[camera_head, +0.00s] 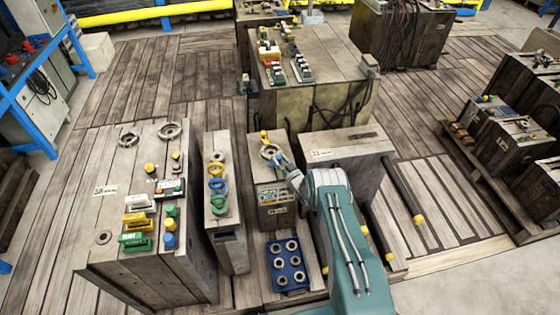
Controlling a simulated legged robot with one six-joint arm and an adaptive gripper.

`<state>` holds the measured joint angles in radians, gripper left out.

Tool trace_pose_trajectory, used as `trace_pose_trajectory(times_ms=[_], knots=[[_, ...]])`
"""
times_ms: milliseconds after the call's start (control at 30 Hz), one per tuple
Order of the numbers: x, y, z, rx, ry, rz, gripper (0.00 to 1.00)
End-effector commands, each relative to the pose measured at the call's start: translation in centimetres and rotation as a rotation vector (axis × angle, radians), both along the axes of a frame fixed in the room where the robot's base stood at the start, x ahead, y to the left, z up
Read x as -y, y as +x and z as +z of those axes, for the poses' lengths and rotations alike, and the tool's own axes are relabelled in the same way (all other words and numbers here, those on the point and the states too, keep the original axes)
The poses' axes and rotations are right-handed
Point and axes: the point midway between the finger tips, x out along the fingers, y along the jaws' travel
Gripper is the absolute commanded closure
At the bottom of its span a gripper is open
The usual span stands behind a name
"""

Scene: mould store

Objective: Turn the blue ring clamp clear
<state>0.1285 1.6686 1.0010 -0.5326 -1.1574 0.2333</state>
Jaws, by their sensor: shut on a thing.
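A blue piece, likely part of the blue ring clamp (280,159), shows at the tip of my gripper (284,164), beside a pale round ring (269,151) on top of a small mould block (272,209). My teal arm reaches up from the bottom right to this block. My gripper is shut on the blue piece; its fingers are tiny here and partly hidden by my white wrist. Whether the clamp is turned over the ring or away from it is too small to tell.
A narrow block (229,237) with coloured rings stands just left, and a large block (150,275) with fittings is further left. A wide block (345,142) is close on the right. Cables hang behind.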

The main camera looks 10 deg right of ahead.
Motion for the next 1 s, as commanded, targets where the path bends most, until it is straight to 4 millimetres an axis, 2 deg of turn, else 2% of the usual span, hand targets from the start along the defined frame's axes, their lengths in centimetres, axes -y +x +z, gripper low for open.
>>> trace_pose_trajectory(times_ms=[367, 400, 433, 467, 867, 1000], knots=[[0.0, 0.1, 0.1, 0.0, -0.001, 0.018, 1.0], [0.0, 0.1, 0.1, -0.001, -0.001, 0.017, 0.49], [0.0, 0.1, 0.1, 0.0, -0.001, 0.017, 0.36], [0.0, 0.1, 0.1, 0.0, -0.001, 0.017, 0.28], [0.1, -0.1, 0.1, 0.0, -0.001, 0.017, 0.28], [0.5, -0.9, 0.0, -0.002, -0.001, 0.017, 0.28]])
